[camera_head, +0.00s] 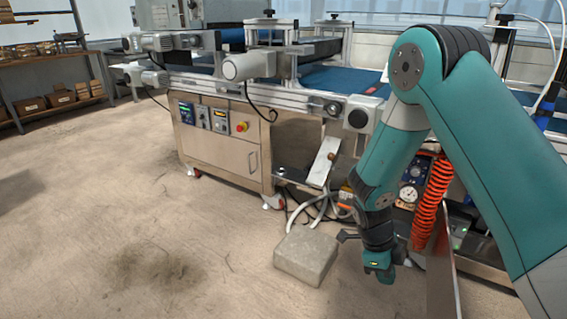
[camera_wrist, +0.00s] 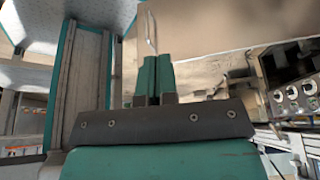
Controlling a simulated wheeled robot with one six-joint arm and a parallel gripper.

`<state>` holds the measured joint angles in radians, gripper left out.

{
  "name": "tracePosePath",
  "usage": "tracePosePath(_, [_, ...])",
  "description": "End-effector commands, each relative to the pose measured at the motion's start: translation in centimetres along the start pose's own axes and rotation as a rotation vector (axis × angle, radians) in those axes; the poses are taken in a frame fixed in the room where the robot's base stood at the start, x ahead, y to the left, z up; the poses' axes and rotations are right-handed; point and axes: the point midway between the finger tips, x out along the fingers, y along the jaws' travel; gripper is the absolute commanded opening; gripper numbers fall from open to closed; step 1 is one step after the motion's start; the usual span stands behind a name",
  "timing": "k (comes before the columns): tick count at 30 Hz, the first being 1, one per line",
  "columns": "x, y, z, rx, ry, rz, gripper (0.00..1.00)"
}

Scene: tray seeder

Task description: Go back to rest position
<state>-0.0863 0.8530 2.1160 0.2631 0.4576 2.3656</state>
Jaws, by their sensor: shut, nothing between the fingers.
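My gripper (camera_head: 379,275) hangs at the end of my teal arm in the head view, at the lower right, pointing down. It is in front of the tray seeder machine (camera_head: 222,152) and just right of a grey block on the floor. In the wrist view, the two teal fingers of my gripper (camera_wrist: 155,62) stand side by side, closed together. No object shows between them.
The grey block (camera_head: 306,256) lies on the floor. The machine has a blue conveyor belt (camera_head: 340,79) and a control panel with a red button (camera_head: 241,127). A coiled orange hose (camera_head: 432,205) hangs near my arm. Shelves with boxes (camera_head: 32,105) stand at left. Floor at left is clear.

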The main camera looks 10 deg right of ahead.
Motion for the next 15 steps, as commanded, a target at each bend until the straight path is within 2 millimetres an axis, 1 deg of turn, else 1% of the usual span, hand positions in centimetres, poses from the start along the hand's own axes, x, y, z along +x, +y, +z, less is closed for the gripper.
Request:
tracePosePath(2, [-1.0, 0.3, 0.2, -0.054, -0.021, 0.001, 0.0])
tracePosePath(5, [-3.8, 1.3, 0.5, -0.24, -0.081, 0.0, 0.0])
tracePosePath(8, [-8.1, 3.4, 0.6, -0.552, -0.177, -0.018, 0.0])
tracePosePath(9, [-9.9, 4.5, 0.5, -0.701, -0.22, -0.035, 0.0])
tracePosePath(10, [-11.3, 5.4, 0.4, -0.816, -0.251, -0.052, 0.0])
tracePosePath(11, [-12.6, 6.3, 0.2, -0.931, -0.281, -0.071, 0.0])
tracePosePath(12, [-14.2, 7.5, -0.2, -1.085, -0.32, -0.103, 0.0])
tracePosePath(14, [-16.5, 9.6, -0.8, -1.319, -0.373, -0.161, 0.0])
tracePosePath(15, [-18.0, 10.9, -1.4, -1.473, -0.404, -0.208, 0.0])
